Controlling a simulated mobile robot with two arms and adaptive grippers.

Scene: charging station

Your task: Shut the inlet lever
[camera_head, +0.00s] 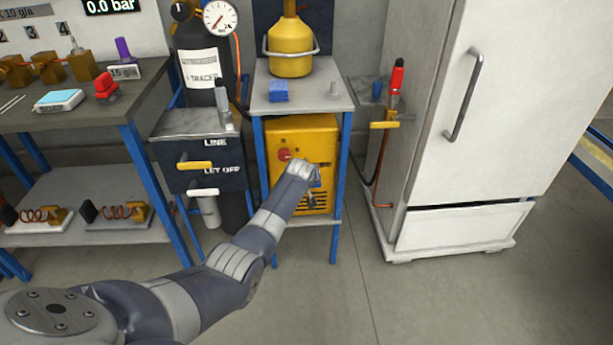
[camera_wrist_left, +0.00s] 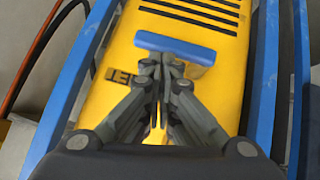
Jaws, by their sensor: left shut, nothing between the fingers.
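A yellow machine (camera_head: 308,135) stands under the small grey table. In the left wrist view its yellow face (camera_wrist_left: 210,95) carries a blue bar-shaped handle (camera_wrist_left: 175,47), and a partly hidden dark label (camera_wrist_left: 121,76) where only letters like "LE" show. This blue handle may be the inlet lever; the label is too covered to confirm it. My left gripper (camera_wrist_left: 166,72) is shut and empty, its fingertips close to the blue handle's lower edge. Contact cannot be told.
Blue table legs (camera_head: 335,200) flank the machine closely. A red knob (camera_head: 284,155) sits on its front. A dark box (camera_head: 226,168) with a yellow handle (camera_head: 194,165) stands left, and a white fridge (camera_head: 440,110) right. Another yellow lever (camera_head: 383,124) is beside the fridge. The front floor is open.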

